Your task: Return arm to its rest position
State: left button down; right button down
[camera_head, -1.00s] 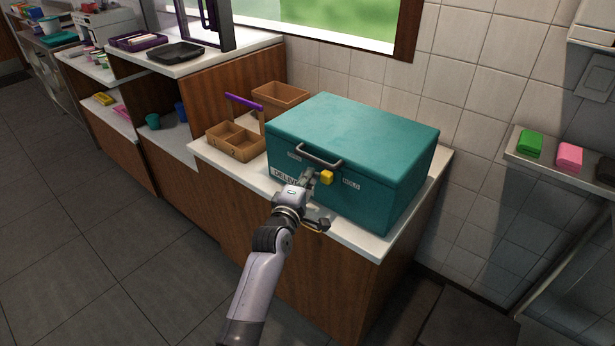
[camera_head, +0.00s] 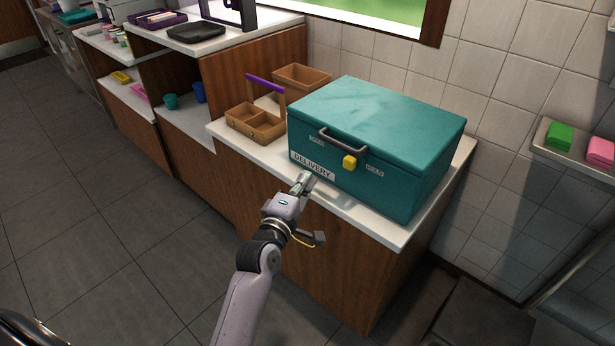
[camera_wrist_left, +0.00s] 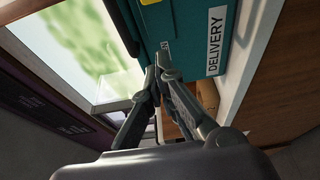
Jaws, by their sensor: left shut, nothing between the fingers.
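My left gripper (camera_head: 303,182) is shut and empty, in front of the counter's front edge in the head view. Its fingers also show in the left wrist view (camera_wrist_left: 158,75), together at the tips. Behind it stands a closed teal delivery box (camera_head: 375,125) with a grey handle, a yellow latch (camera_head: 349,162) and a "DELIVERY" label. The box also shows in the left wrist view (camera_wrist_left: 195,30). The gripper looks apart from the box, just below its label in the head view. My right gripper is not in view.
The box stands on a white counter (camera_head: 440,210). A divided wooden caddy (camera_head: 262,122) with a purple handle and an open brown box (camera_head: 303,78) stand left of it. A wall shelf at right holds a green block (camera_head: 559,136) and a pink one (camera_head: 600,150). The floor at left is clear.

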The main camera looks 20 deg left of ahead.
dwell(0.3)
pick_arm(q)
jog(key=s+d+f+m+g, duration=0.1)
jog(key=s+f+m+g, duration=0.25)
jog(key=f, duration=0.85)
jog(key=s+d+f+m+g+h, duration=0.1)
jog(key=s+d+f+m+g, duration=0.3)
jog(key=f, duration=0.8)
jog(key=s+a+f+m+g, duration=0.15)
jog(key=s+f, duration=0.35)
jog(key=f, duration=0.7)
jog(key=s+a+f+m+g, duration=0.1)
jog(key=s+f+m+g, duration=0.45)
jog(key=s+f, duration=1.25)
jog(key=s+a+f+m+g, duration=0.1)
jog(key=s+a+m, duration=0.1)
jog(key=s, duration=0.8)
jog(key=s+a+f+m+g+y, duration=0.1)
jog(key=s+a+f+m, duration=0.1)
jog(key=s, duration=0.8)
jog(key=shift+s+f+m, duration=0.2)
jog(key=shift+f+m, duration=0.1)
jog(key=shift+m, duration=0.55)
jog(key=shift+a+g, duration=0.1)
jog(key=shift+g, duration=0.15)
